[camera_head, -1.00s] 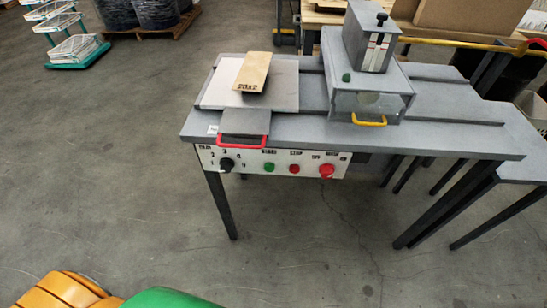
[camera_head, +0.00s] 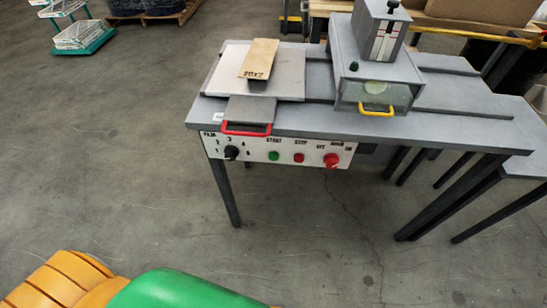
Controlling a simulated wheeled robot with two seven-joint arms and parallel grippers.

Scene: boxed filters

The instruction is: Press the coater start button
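The coater (camera_head: 440,121) is a grey table-like machine in the middle and right of the head view. On its front hangs a white control panel (camera_head: 285,143). The panel carries a black rotary knob (camera_head: 232,152), a green button (camera_head: 274,156) under the label START, a smaller red button (camera_head: 298,158) under STOP, and a larger red knob (camera_head: 331,160) at the right. Nothing touches the panel. An orange and green part at the lower left looks like my own arm, well short of the machine. Neither gripper is in the picture.
A tan board marked 20x2 (camera_head: 259,58) lies on a flat grey plate (camera_head: 291,83) on the machine. A grey box unit with a yellow handle (camera_head: 377,111) stands to its right. A red handle (camera_head: 246,131) juts out above the panel. The floor in front is clear.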

